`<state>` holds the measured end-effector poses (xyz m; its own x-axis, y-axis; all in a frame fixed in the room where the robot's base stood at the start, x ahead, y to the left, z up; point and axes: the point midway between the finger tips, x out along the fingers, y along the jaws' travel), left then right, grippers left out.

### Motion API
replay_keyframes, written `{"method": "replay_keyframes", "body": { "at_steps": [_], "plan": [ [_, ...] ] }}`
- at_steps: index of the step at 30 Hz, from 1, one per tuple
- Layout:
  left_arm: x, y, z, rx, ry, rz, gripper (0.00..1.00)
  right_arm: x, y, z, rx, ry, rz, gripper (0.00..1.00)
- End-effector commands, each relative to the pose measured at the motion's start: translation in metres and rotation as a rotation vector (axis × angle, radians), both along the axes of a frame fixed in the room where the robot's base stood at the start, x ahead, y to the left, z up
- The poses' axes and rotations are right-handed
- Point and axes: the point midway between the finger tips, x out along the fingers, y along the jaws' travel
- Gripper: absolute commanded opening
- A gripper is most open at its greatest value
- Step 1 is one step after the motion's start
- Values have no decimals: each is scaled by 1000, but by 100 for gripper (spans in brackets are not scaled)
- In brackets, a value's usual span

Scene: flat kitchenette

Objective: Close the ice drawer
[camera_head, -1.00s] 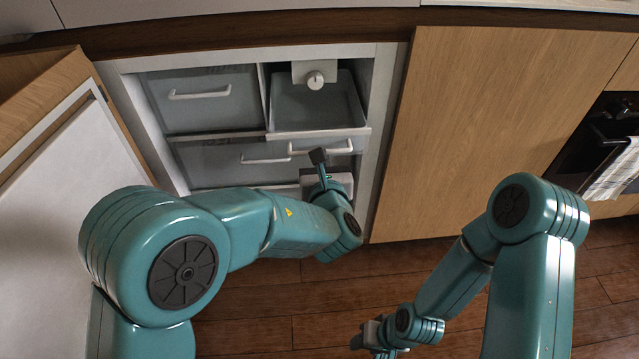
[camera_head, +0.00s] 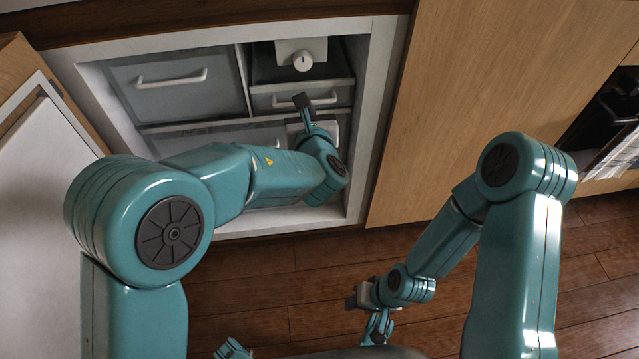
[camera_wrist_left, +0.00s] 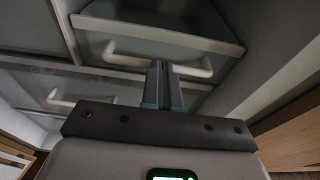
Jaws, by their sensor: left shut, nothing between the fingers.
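The ice drawer (camera_head: 268,101) is the small grey drawer with a white handle at the upper right of the open freezer compartment, below a white unit with a knob.
A wider drawer (camera_head: 180,100) is beside the ice drawer at left, and another drawer (camera_head: 200,142) lies below, partly hidden by my left arm. The open freezer door (camera_head: 45,190) stands at left. A wooden cabinet panel (camera_head: 450,110) is at right. The wooden floor (camera_head: 280,265) in front is clear.

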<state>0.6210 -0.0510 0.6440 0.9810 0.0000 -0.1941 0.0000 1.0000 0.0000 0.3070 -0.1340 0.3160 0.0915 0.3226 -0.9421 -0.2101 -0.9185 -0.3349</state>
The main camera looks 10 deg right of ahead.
Motion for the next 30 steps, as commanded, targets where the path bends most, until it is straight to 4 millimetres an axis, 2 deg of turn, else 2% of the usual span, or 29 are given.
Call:
{"method": "replay_keyframes", "body": {
  "at_steps": [22, 30],
  "plan": [
    [8, 2, 3, 0, -8, 3, 0, 1, 0, -1, -1, -4, 0, 43],
    [2, -1, 6, -1, -8, 3, 0, 1, 0, -2, -1, -4, 0, 43]
  ]
}}
